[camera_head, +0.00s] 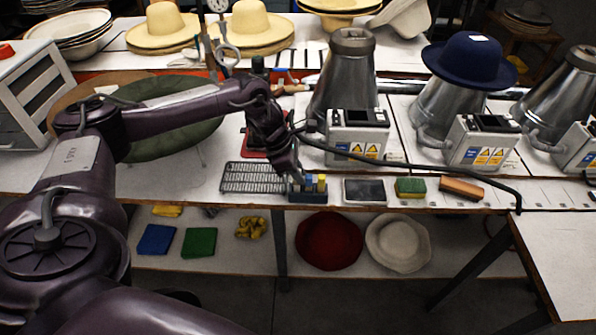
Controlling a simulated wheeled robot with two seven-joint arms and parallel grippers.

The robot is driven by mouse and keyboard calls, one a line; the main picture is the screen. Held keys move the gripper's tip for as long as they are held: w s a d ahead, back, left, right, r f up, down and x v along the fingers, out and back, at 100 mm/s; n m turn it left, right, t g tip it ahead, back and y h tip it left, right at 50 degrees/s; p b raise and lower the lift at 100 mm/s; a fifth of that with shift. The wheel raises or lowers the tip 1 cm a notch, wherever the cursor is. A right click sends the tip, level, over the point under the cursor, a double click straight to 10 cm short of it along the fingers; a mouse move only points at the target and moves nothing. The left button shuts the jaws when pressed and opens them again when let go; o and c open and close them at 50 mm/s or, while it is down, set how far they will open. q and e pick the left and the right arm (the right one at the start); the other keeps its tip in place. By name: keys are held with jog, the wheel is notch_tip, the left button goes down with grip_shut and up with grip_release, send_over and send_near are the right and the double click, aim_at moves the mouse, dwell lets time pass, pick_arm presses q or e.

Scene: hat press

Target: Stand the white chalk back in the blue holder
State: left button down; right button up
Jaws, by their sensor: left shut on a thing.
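The blue holder (307,194) stands at the front edge of the table, with a small yellow piece (322,183) showing at its right end. My left gripper (293,178) points down at the left end of the holder, close to it. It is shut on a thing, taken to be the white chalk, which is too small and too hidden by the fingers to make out. I cannot tell whether the chalk touches the holder or is inside it. My right gripper is not in view.
A wire rack (252,178) lies left of the holder. A dark slate (365,191), a green-yellow sponge (410,187) and an orange-brown block (461,188) lie to its right. Metal hat presses (345,80) stand behind. A dark hose (430,166) curves along the table.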

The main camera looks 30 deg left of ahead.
pick_arm(q)
jog(key=shift+s+f, duration=0.25)
jog(key=shift+f, duration=0.4)
jog(key=c, duration=1.5)
grip_release()
jog(key=shift+c, duration=0.2)
jog(key=o, duration=0.3)
jog(key=shift+w+a+r, duration=0.1)
jog(key=shift+w, duration=0.1)
jog(key=shift+r, duration=0.2)
jog(key=shift+a+r+p, duration=0.1)
jog(key=shift+r+p, duration=0.5)
jog(key=shift+r, duration=0.15)
jog(key=p+v, duration=0.1)
jog(key=v, duration=0.1)
jog(key=p+v, duration=0.2)
jog(key=v, duration=0.1)
jog(key=shift+w+d+r+p, duration=0.2)
jog(key=shift+r+p, duration=0.1)
jog(key=shift+r, duration=0.2)
